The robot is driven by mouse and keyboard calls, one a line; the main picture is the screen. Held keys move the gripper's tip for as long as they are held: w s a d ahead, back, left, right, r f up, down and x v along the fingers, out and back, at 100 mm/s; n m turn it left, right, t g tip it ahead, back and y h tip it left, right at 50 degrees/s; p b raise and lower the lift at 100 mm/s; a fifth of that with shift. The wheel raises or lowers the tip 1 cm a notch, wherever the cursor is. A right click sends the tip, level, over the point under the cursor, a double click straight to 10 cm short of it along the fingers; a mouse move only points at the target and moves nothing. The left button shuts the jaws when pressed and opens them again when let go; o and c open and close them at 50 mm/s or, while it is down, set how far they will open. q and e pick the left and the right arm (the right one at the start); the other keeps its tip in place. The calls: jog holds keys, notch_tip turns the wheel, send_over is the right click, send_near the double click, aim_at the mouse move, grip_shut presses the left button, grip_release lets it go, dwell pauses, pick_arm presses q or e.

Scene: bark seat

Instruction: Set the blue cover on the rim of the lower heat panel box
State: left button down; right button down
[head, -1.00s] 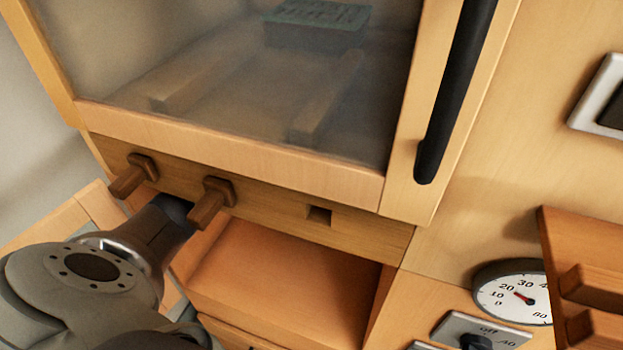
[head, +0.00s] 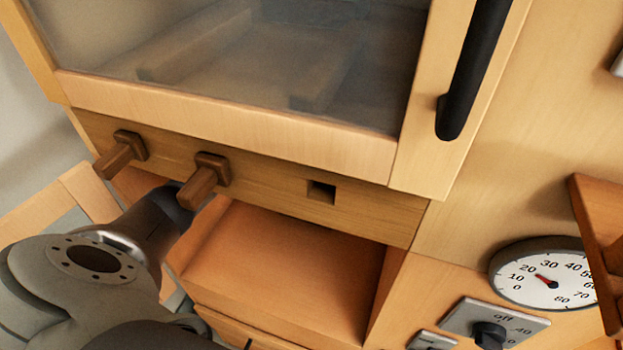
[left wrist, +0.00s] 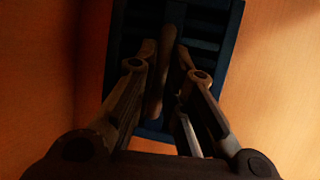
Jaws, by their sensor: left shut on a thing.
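In the left wrist view, the dark blue ribbed cover (left wrist: 222,22) lies under my left gripper (left wrist: 163,55). The fingers are shut on a narrow upright part in its middle, probably a handle. Orange-brown wood shows on both sides of the cover; contact with it cannot be told. In the head view my left arm comes in from the lower left, and its hand goes out of sight behind the wooden pegs and under the beam, so the cover is hidden there. I cannot make out the lower heat panel box or its rim for sure. My right gripper is not in view.
A glass-fronted wooden cabinet door (head: 230,125) with a black handle (head: 466,70) is above. Two wooden pegs (head: 205,182) stick out of the beam (head: 270,180) close to my left arm. An open wooden compartment (head: 290,275) lies below. A dial (head: 545,275) and switch (head: 492,325) are at right.

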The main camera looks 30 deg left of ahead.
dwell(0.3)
pick_arm(q)
jog(key=c, duration=1.4)
grip_release()
jog(key=shift+f, duration=0.1)
